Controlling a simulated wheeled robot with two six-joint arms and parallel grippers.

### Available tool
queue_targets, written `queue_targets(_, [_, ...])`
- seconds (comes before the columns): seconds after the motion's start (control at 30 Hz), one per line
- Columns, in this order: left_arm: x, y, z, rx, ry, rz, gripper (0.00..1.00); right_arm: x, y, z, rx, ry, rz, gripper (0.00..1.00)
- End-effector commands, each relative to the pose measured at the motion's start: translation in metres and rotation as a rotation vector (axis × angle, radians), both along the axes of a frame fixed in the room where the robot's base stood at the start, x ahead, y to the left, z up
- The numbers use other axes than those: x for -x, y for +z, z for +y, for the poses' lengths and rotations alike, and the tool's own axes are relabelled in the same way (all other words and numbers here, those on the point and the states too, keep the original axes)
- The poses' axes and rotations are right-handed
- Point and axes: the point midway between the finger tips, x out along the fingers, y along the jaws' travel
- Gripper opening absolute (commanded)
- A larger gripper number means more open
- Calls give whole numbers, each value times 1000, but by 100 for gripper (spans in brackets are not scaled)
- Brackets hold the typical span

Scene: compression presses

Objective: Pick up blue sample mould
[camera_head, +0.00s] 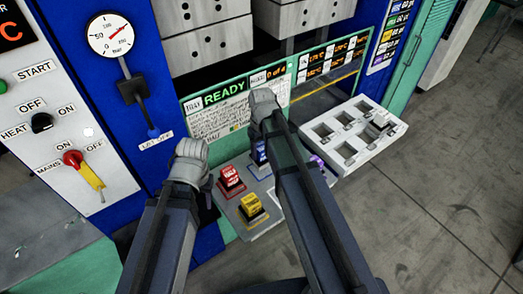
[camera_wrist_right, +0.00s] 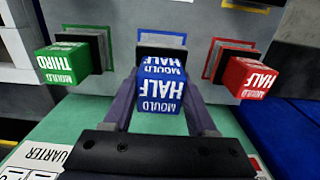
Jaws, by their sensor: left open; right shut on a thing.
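The blue sample mould (camera_wrist_right: 160,86), a small block marked "MOULD HALF", sits in the middle of the right wrist view. My right gripper (camera_wrist_right: 161,108) has one finger on each side of it and is shut on it. Behind the mould is its dark, blue-edged place on the grey shelf; I cannot tell whether the mould is clear of the shelf. In the head view part of the blue mould (camera_head: 259,156) shows beside my right arm, which hides the fingers. My left gripper (camera_head: 191,160) is open and empty at the left of the shelf.
A red mould (camera_head: 231,180) and a yellow mould (camera_head: 251,207) stand close by on the shelf. A green mould (camera_wrist_right: 63,63) is on the blue one's other side. A white tray with square wells (camera_head: 326,147) lies to the right. The press panel (camera_head: 225,118) rises behind.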

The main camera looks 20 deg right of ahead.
Motion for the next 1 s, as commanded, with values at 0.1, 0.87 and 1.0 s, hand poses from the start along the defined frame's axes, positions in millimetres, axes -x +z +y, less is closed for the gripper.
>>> queue_targets(0.1, [0,25,0,0,0,0,50,0,25,0,0,0,0,0])
queue_targets(0.87, [0,63,0,0,-1,0,50,0,63,0,0,0,0,0])
queue_targets(1.0, [0,71,0,0,0,0,50,0,70,0,0,0,0,0])
